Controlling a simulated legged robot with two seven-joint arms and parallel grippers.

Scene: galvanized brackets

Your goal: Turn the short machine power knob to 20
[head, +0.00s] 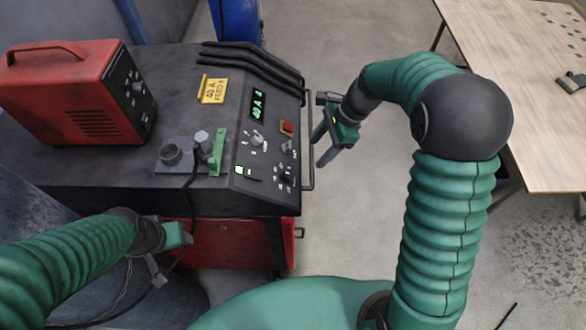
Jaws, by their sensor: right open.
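A dark machine (90,178) has a sloping control panel on its right side. The panel carries a lit green display (258,105) that appears to read 40 A 4. Below it are a grey knob (257,141) with marks around it, a second grey knob (287,147) and a black knob (287,178). I cannot tell which one is the power knob. My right gripper (319,148) is open and empty, just right of the panel and its bar, apart from the knobs. My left gripper (172,250) is low at the machine's front; its fingers are unclear.
A smaller red machine (65,95) with a handle and its own knobs stands on top. A yellow label (213,90) reads 40 A FEED 4. A bar handle (308,150) runs along the panel's right edge. A wooden table (510,80) stands at right, with open floor between.

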